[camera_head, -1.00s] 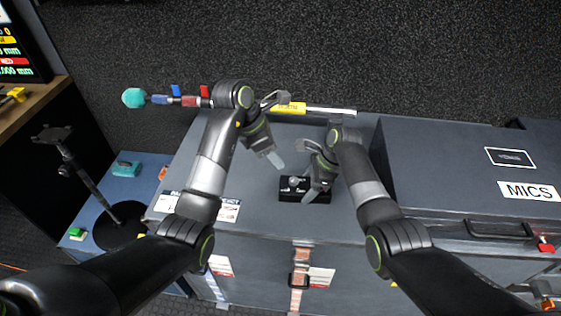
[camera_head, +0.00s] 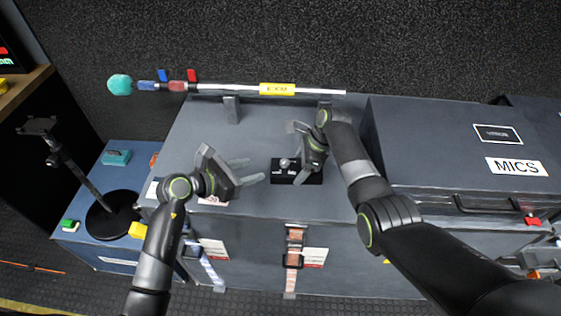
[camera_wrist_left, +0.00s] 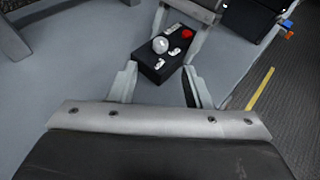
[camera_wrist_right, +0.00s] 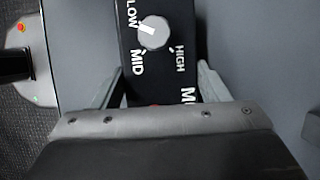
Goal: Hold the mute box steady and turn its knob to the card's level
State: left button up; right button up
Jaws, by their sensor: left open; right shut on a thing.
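The black mute box (camera_head: 284,177) lies on the grey case top. My right gripper (camera_head: 312,165) is shut on its right part, with a finger on either side. The right wrist view shows the box's white knob (camera_wrist_right: 154,33) and the labels LOW, MID and HIGH. The knob's pointer mark faces up-left, toward LOW. My left gripper (camera_head: 247,171) is open and empty, left of the box and apart from it. In the left wrist view, the knob (camera_wrist_left: 160,44) and a red button (camera_wrist_left: 186,33) lie beyond its open fingers. I cannot read a level on any card.
A boom pole (camera_head: 235,87) with a yellow tag lies along the back of the case. The raised MICS case (camera_head: 440,150) stands to the right. White labels (camera_head: 213,201) sit near the front edge. A black stand (camera_head: 112,215) is at left. The case top behind the box is clear.

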aim_at(284, 162)
pick_arm(q)
jog(key=x, duration=1.1)
jog(key=shift+w+d+f, duration=0.1)
jog(key=shift+d, duration=0.05)
jog(key=shift+c, duration=0.3)
grip_shut()
jog(key=shift+s+d+f+n+t+y, duration=0.1)
jog(key=shift+n+t+y, duration=0.45)
jog(key=shift+n+y, duration=0.2)
jog(key=shift+s+d+n+t+y, duration=0.1)
jog(key=shift+n+t+y, duration=0.45)
jog(key=shift+n+y, duration=0.15)
jog(key=shift+o, duration=0.3)
grip_release()
jog(key=shift+a, duration=0.1)
jog(key=v, duration=1.2)
